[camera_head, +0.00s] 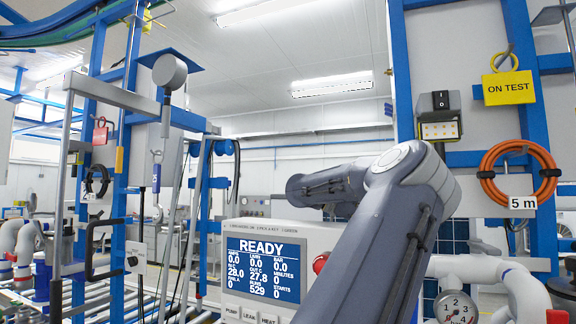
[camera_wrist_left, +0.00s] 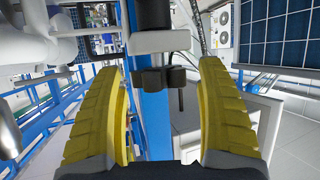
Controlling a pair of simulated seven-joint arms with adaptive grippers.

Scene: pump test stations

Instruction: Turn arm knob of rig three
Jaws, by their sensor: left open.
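My left gripper (camera_wrist_left: 165,115) shows in the left wrist view with its two yellow ribbed fingers wide apart and nothing held. Beyond and between the fingers is a dark two-part fitting (camera_wrist_left: 160,80) in front of a blue post (camera_wrist_left: 156,125); I cannot tell whether it is a knob. In the head view a small dark knob (camera_head: 132,261) sits on a white plate at the left. No label that I can read marks rig three. A grey arm link of mine crosses the head view, and no gripper shows there.
A test panel (camera_head: 262,268) with a READY screen stands in the middle, partly behind my arm. A red button (camera_head: 320,263) is beside it. A pressure gauge (camera_head: 456,308), an orange hose coil (camera_head: 517,172) and an ON TEST sign (camera_head: 508,88) are at the right.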

